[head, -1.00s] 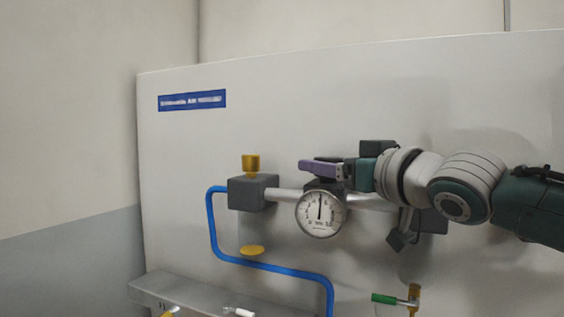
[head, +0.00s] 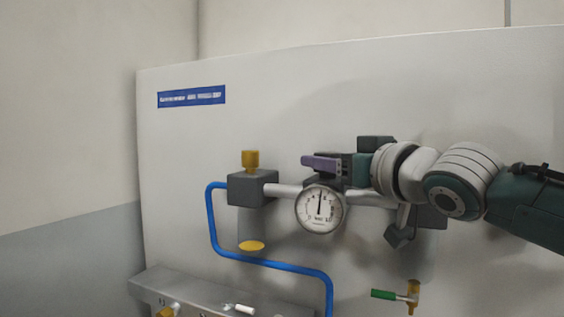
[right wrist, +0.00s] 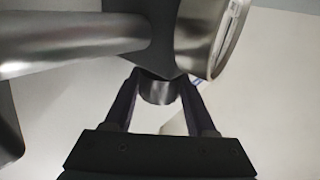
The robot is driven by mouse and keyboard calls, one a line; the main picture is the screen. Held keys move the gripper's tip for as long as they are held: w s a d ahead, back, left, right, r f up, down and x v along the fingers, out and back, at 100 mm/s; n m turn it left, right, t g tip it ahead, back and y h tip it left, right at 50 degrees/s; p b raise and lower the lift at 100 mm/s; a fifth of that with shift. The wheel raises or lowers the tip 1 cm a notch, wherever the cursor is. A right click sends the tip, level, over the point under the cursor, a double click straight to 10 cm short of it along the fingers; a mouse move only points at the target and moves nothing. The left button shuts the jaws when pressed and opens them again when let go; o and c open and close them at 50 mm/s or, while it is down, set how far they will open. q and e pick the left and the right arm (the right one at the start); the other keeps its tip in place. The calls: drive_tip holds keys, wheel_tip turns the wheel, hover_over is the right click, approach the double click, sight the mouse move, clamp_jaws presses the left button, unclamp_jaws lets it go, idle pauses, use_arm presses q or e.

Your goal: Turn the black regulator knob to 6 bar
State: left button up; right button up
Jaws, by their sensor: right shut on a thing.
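The round white pressure gauge (head: 320,209) sits at the front of the regulator on the panel. Its needle points nearly straight up; the numbers are too small to read surely. My right gripper (head: 319,164) is just above the gauge, its purple-grey fingers shut on the black regulator knob. The fingers hide the knob in the head view. In the right wrist view the knob (right wrist: 158,92) shows as a short dark cylinder between the two fingers (right wrist: 158,95), under the regulator body (right wrist: 165,45). The gauge's edge (right wrist: 205,35) is beside it. My left gripper is not in view.
A metal pipe (head: 284,191) runs left from the regulator to a grey block (head: 252,188) with a brass fitting (head: 250,161). A blue hose (head: 211,225) curves below. A green-handled valve (head: 384,294) is at lower right. A grey ledge (head: 185,288) is at lower left.

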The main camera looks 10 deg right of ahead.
drive_tip(key=m+h+b, duration=0.1)
drive_tip(key=m+h, duration=0.1)
drive_tip(key=h, duration=0.1)
drive_tip(key=shift+a+f+t+b, duration=0.1)
drive_tip(key=shift+a+t+b, duration=0.2)
drive_tip(key=shift+b, duration=0.05)
drive_tip(key=m+h+b, duration=0.2)
drive_tip(key=h, duration=0.1)
drive_tip(key=shift+d+f, duration=0.1)
drive_tip(key=shift+d+r+m+h+b, duration=0.1)
drive_tip(key=shift+r+m+h+b, duration=0.15)
drive_tip(key=shift+h+b, duration=0.3)
drive_tip(key=o, duration=1.1)
drive_tip(key=shift+s, duration=0.1)
drive_tip(key=s+b, duration=0.1)
drive_tip(key=s, duration=0.2)
drive_tip(key=s+b, duration=0.1)
drive_tip(key=s, duration=0.2)
drive_tip(key=s+a, duration=0.1)
drive_tip(key=s, duration=0.2)
drive_tip(key=shift+s+a+b, duration=0.1)
drive_tip(key=shift+s+b, duration=0.25)
drive_tip(key=shift+b, duration=0.05)
